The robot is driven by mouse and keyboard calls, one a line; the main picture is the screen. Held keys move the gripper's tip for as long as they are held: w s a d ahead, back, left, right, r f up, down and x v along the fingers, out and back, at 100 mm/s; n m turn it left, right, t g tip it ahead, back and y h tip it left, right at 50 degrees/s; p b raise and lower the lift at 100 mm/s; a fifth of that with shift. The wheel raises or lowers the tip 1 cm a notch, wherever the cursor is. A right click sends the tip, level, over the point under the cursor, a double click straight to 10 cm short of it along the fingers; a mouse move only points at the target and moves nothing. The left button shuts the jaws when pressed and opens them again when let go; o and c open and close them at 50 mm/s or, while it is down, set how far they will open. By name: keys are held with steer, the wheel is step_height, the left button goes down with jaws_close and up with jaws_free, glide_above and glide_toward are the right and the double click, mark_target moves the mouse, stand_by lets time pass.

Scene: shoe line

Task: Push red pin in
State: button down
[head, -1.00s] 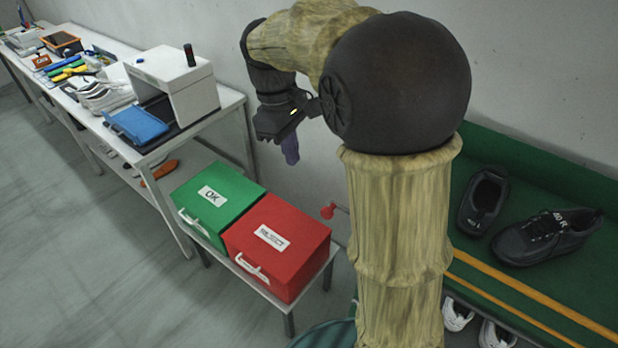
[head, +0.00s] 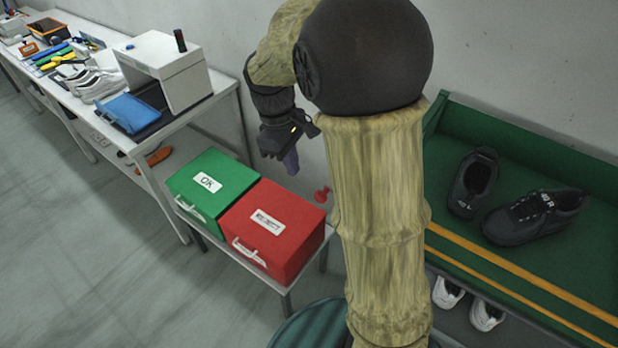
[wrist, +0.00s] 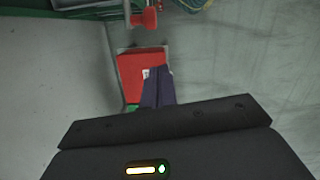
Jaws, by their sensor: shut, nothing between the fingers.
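The red pin (head: 323,194) shows in the head view as a small red knob just behind the right back corner of the red box, left of my arm. In the wrist view a red knob on a red shaft (wrist: 150,17), likely the same pin, is at the top, beyond my fingertips. My gripper (head: 291,163) is shut and empty, with its purple-grey fingers pointing down. It is above and to the left of the pin in the head view, apart from it. The shut fingers also show in the wrist view (wrist: 158,74), overlapping the red box.
A green OK box (head: 212,187) and a red box (head: 285,245) stand on a low bench below my gripper. A green shoe line (head: 560,262) with dark shoes is at the right. A white table (head: 205,108) is at the left. The wall is close behind.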

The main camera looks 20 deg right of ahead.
steer(key=s+d+f, duration=0.1)
steer(key=d+f+p, duration=0.1)
steer(key=f, duration=0.1)
steer(key=s+f+p, duration=0.1)
steer(key=shift+s+d+f, duration=0.15)
steer(key=shift+s+d, duration=0.2)
steer(key=shift+d, duration=0.05)
steer(key=shift+s, duration=0.15)
